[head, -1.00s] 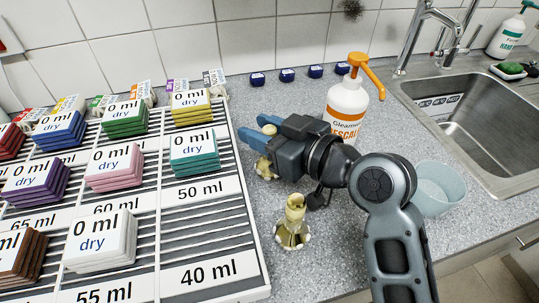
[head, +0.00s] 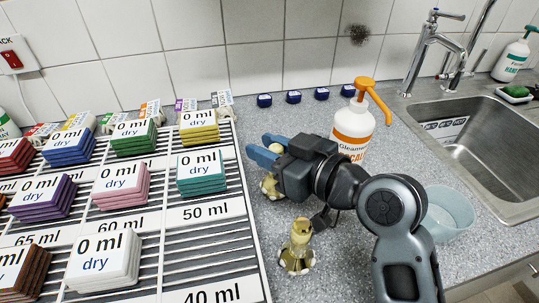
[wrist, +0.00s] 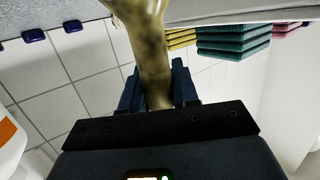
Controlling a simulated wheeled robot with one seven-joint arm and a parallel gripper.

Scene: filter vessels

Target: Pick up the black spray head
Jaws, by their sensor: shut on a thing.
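My gripper (head: 260,147) has blue fingers and is low over the counter, right of the striped board. It is shut on a mottled yellow-brown vessel (head: 268,186), whose narrow neck (wrist: 152,62) is between the fingers in the wrist view. In the head view the gripper hides part of this vessel. I cannot make out a black spray head for certain. A small dark piece (head: 321,219) hangs below my wrist, and I cannot tell whether it is part of my arm.
A second yellow-brown vessel (head: 298,247) stands in front on the counter. A white bottle with an orange pump (head: 353,125) is behind my arm. A pale blue bowl (head: 449,210) is to the right, before the sink (head: 470,150). Coloured stacks sit on the striped board (head: 215,245).

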